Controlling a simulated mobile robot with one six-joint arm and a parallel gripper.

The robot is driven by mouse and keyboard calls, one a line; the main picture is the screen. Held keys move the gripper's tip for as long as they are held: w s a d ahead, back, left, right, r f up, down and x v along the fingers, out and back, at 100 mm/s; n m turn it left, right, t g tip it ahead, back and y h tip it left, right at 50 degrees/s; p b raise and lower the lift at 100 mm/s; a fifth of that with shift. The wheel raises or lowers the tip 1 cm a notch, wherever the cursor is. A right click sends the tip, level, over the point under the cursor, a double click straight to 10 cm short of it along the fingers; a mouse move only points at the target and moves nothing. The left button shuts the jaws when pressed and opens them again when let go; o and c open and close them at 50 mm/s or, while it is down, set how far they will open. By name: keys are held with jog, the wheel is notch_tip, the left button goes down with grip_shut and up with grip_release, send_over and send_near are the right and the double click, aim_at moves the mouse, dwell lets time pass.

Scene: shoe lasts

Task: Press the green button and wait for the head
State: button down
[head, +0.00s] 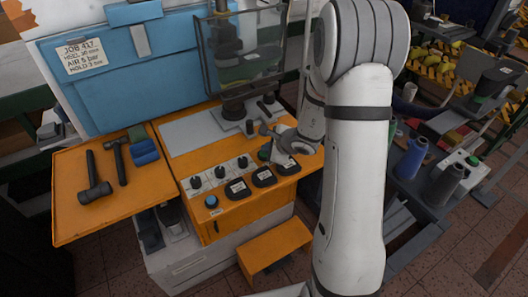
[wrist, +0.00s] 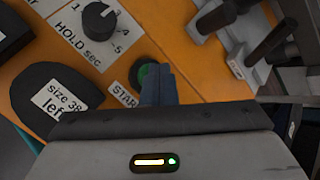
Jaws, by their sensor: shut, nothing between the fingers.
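The green button (wrist: 146,76) sits in a dark ring on the orange panel, beside a partly covered START label (wrist: 122,95). My gripper (wrist: 160,74) is shut and empty. Its dark blue fingertips overlap the right side of the button in the wrist view; I cannot tell whether they touch it. In the head view the green button (head: 264,155) shows small beside my gripper, which is partly behind my arm.
A HOLD knob (wrist: 99,20) and a black "size 38 left" pad (wrist: 48,100) lie near the button. A blue button (head: 211,201) is at the panel's front left. Hammers (head: 95,178) lie on the left orange shelf. A job card (head: 82,55) hangs on the blue case.

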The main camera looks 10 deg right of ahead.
jog(key=shift+r+p, duration=0.45)
jog(key=shift+r, duration=0.4)
jog(key=shift+r+p, duration=1.55)
jog(key=shift+r, duration=1)
